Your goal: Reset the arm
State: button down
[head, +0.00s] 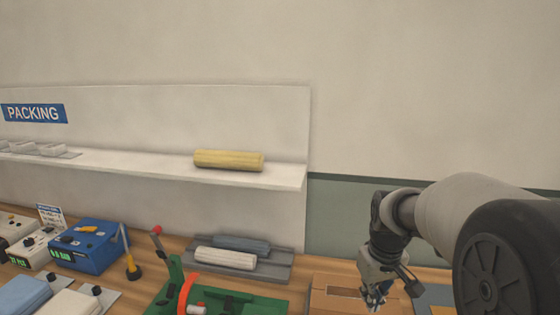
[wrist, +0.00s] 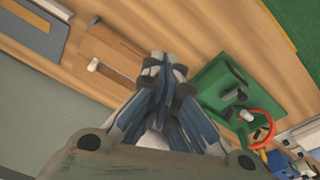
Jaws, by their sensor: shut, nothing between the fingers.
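My gripper (head: 377,297) is at the lower right of the head view, pointing down in front of a wooden block with a slot (head: 330,296). In the wrist view my gripper (wrist: 166,62) has its fingers together with nothing between them. The wooden block (wrist: 112,55) lies just left of the fingertips there, with a small white piece (wrist: 93,65) on it. I cannot tell how high the fingertips are above the bench.
A grey tray (head: 283,270) holds a white and a blue-grey roll. A yellow roll (head: 228,160) lies on the wall shelf (head: 130,165). A blue device (head: 88,247) stands at left.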

jog(key=s+a+r+m+t+b, duration=0.1)
jog(key=s+a+r, duration=0.15)
jog(key=s, duration=0.45)
jog(key=s+a+r+t, duration=0.1)
jog(key=s+a+r, duration=0.1)
jog(key=s+r, duration=0.35)
jog(key=s+a+f+m+t+b, duration=0.1)
jog(key=s+f, duration=0.2)
jog(key=s, duration=1)
jog(key=shift+a+f, duration=0.4)
